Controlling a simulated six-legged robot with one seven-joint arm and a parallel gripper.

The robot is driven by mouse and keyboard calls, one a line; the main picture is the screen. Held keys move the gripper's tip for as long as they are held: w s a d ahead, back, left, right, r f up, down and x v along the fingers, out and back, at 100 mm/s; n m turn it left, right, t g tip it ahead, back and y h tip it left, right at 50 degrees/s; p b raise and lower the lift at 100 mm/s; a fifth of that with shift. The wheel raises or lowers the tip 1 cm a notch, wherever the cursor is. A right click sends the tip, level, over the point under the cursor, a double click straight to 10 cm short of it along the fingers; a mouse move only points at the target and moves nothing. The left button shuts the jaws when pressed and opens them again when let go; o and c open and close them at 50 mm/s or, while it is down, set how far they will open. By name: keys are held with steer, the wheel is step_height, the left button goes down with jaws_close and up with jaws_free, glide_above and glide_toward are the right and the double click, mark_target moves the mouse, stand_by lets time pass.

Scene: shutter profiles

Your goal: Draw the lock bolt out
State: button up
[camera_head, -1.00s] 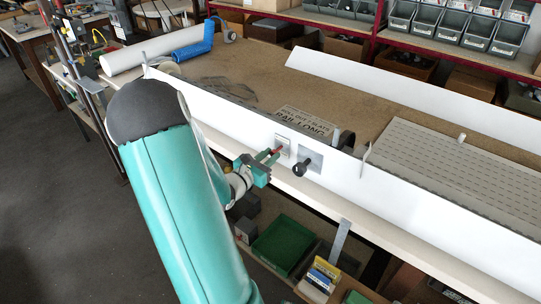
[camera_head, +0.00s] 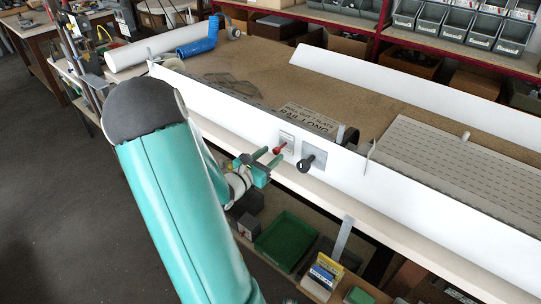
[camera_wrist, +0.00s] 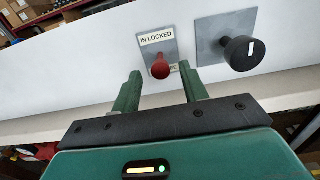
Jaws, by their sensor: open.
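The red knob of the lock bolt (camera_wrist: 160,67) sticks out of a small grey plate (camera_wrist: 157,45) on the white rail. The plate's upper label reads "IN LOCKED". A lower label is mostly hidden behind the knob. The knob also shows in the head view (camera_head: 279,149). My gripper (camera_wrist: 162,82) is open and empty. Its two green fingers stand on either side of the knob's line in the wrist view, short of the knob and apart from it. In the head view my gripper (camera_head: 268,159) is just in front of the rail.
A black round knob (camera_wrist: 241,53) on a square grey plate projects just right of the bolt, close to my right finger. The long white rail (camera_head: 220,107) runs along the bench edge. Below are a green bin (camera_head: 283,238) and several boxes.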

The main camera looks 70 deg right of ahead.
steer(key=v, duration=1.3)
steer(key=w+a+r+m+t+y, duration=0.3)
steer(key=a+r+m+t+y, duration=0.1)
steer(key=a, duration=0.9)
steer(key=w+a+r+m+t+y, duration=0.3)
steer(key=a+r+m+t+y, duration=0.1)
steer(key=a, duration=0.9)
steer(key=w+a+r+m+t+y, duration=0.4)
steer(key=a+r+y, duration=0.3)
steer(key=a, duration=0.5)
steer(key=shift+a+r+m+t+y, duration=0.2)
steer(key=shift+a+m+t+y, duration=0.15)
steer(key=shift+m+y, duration=0.4)
steer(key=shift+w, duration=0.1)
steer(key=shift+c, duration=0.4)
